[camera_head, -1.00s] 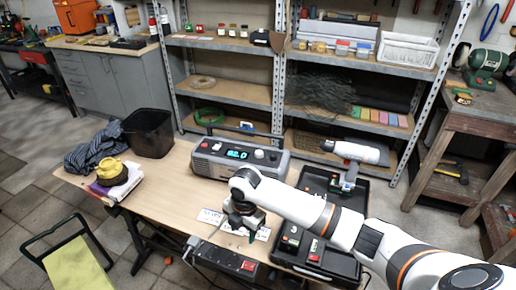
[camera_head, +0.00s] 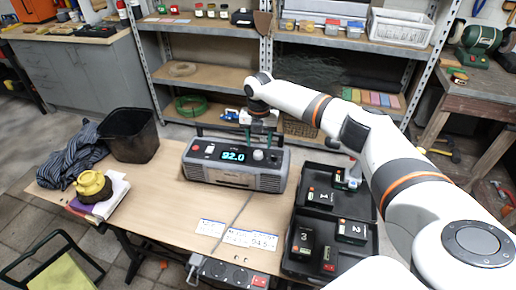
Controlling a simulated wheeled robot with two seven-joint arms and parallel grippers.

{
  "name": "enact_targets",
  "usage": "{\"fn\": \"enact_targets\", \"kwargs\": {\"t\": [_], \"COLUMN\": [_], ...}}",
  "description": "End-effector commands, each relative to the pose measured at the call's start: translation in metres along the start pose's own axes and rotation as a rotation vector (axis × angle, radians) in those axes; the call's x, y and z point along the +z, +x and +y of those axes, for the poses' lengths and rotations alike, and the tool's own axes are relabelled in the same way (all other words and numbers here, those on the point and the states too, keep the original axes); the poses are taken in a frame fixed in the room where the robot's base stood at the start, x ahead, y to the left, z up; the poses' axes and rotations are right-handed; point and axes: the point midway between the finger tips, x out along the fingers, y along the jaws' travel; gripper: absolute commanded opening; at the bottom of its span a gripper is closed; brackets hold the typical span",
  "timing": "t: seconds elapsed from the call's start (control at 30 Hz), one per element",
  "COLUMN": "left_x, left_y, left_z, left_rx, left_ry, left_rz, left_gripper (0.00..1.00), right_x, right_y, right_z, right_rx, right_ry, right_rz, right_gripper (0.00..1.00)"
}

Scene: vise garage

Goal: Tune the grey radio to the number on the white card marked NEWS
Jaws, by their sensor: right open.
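The grey radio (camera_head: 215,177) stands upright at the back of the wooden table. Its lit display (camera_head: 233,155) reads 92.0. A pale knob (camera_head: 258,155) sits right of the display. My right gripper (camera_head: 262,134) is open, pointing down above the radio's right half, over the knob; whether it touches is unclear. White cards lie flat in front of the radio: a left card (camera_head: 210,228), a middle card (camera_head: 237,237) and a right card (camera_head: 265,241). The right one seems to read 94.5; the words are too small to read. My left gripper is not in view.
A black tray (camera_head: 292,262) with numbered boxes lies at the table's right. A power strip (camera_head: 232,273) is at the front edge. A yellow object (camera_head: 92,184) on books stands left, beside a black bin (camera_head: 130,136). The table's left middle is clear.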

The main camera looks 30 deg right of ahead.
Motion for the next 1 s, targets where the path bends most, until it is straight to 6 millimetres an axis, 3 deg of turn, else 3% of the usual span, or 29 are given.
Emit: {"fn": "enact_targets", "kwargs": {"t": [0.1, 0.3, 0.67, 0.93, 1.0], "left_x": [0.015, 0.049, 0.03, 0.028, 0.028], "left_y": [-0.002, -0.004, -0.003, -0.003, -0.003], "left_z": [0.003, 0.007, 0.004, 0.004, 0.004], "left_rx": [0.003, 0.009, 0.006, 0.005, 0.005], "left_ry": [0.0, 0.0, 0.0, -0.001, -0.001], "left_rz": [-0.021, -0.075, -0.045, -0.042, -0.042], "left_gripper": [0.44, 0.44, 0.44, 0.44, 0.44], "right_x": [0.001, 0.001, 0.0, 0.0, 0.0], "right_y": [0.021, 0.043, 0.047, 0.047, 0.047], "right_z": [0.0, -0.001, -0.001, -0.001, -0.001], "right_rx": [0.001, 0.0, -0.001, -0.001, -0.001], "right_ry": [0.0, -0.001, -0.001, 0.0, 0.0], "right_rz": [-0.001, 0.0, 0.001, 0.001, 0.001], "right_gripper": [0.52, 0.52, 0.52, 0.08, 0.07]}}
